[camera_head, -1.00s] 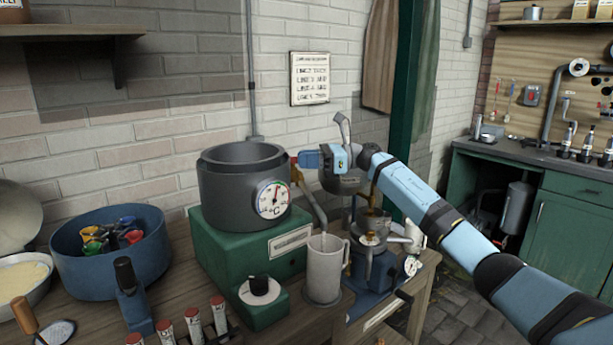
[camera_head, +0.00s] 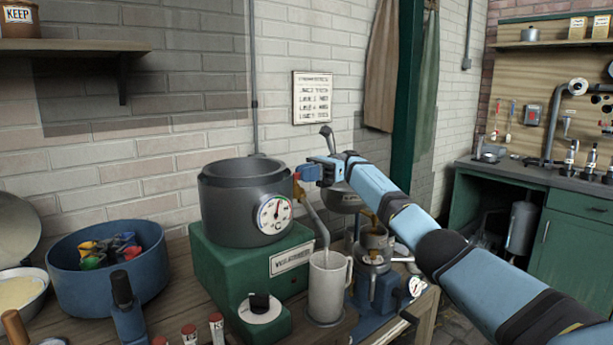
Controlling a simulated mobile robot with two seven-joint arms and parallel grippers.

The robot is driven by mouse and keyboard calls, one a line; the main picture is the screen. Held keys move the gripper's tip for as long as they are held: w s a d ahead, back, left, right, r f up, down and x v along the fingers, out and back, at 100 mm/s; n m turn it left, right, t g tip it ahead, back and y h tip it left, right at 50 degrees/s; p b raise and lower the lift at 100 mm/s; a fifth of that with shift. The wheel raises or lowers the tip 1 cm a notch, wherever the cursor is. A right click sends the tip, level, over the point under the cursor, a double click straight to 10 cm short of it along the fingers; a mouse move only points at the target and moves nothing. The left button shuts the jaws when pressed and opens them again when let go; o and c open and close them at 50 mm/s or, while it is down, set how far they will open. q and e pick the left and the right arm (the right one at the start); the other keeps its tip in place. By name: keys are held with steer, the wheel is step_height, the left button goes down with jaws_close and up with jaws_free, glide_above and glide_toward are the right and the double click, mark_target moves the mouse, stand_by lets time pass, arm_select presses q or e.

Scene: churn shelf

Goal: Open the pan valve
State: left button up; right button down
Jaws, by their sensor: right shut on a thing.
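The dark grey pan (camera_head: 229,215) stands on a green heater base (camera_head: 220,268) and has a round thermometer dial (camera_head: 274,214) on its front. Its valve (camera_head: 299,190), brass with a red end, is at the pan's right side. From there a bent metal spout (camera_head: 317,222) slopes down to the mouth of a grey jug (camera_head: 327,287). My right gripper (camera_head: 306,174) reaches in from the right and is shut at the red end of the valve. Its fingers partly hide the handle. My left gripper is not in view.
A blue bowl (camera_head: 75,278) of coloured pieces stands at the left. A blue machine (camera_head: 383,290) with a small gauge stands right of the jug. Several red-topped tubes (camera_head: 217,325) are at the front edge. A wall shelf (camera_head: 75,40) hangs upper left.

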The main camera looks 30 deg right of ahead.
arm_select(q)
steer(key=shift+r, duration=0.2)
arm_select(e)
steer(key=c, duration=1.2)
jaws_free()
steer(key=shift+a, duration=0.1)
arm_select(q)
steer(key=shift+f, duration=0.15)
arm_select(e)
steer(key=shift+o, duration=0.2)
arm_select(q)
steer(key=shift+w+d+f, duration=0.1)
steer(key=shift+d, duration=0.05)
